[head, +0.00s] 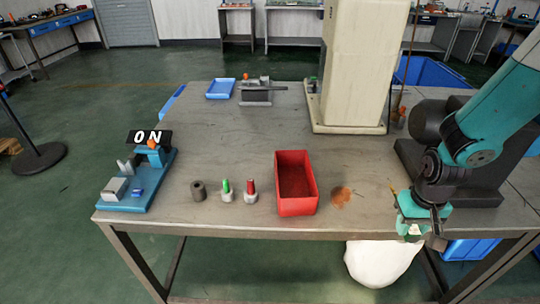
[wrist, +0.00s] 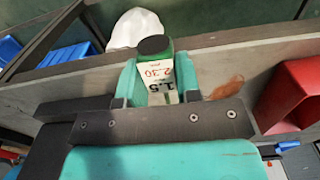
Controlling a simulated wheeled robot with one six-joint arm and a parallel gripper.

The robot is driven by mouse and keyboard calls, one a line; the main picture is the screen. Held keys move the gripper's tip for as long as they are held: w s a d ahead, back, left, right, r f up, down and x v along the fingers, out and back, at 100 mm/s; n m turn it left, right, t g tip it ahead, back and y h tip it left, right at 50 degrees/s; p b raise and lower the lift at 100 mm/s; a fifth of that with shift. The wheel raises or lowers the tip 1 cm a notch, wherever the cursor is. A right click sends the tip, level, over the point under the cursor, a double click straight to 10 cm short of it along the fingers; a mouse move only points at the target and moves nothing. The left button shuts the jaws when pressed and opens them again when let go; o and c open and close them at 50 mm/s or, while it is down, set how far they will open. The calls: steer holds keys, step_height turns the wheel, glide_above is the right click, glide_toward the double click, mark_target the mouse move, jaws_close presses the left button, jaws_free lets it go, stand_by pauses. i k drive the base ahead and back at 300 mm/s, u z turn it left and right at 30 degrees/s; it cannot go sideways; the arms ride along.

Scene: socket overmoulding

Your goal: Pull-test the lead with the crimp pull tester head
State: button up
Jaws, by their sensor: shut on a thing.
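My gripper (head: 424,208) hangs at the front right edge of the table. In the wrist view its teal fingers (wrist: 157,78) are shut on a green piece (wrist: 156,57) with a dark round end and a white label reading "1.5" and "2.30". A blue-based device (head: 128,200) with a grey block and an "ON" sign stands at the left front corner; I cannot tell whether it is the pull tester. A small grey fixture with an orange knob (head: 262,95) stands at the back. I cannot make out the lead.
A red bin (head: 296,207) stands at front centre, also in the wrist view (wrist: 300,92). Left of it are a green-topped piece (head: 226,192), a red-topped piece (head: 251,192) and a dark cylinder (head: 198,191). A cream column (head: 355,70) stands behind. The table middle is clear.

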mark_target(123, 172)
steer(key=z, duration=2.45)
steer(key=k, duration=2.3)
steer(key=u, duration=2.5)
steer(key=i, duration=0.55)
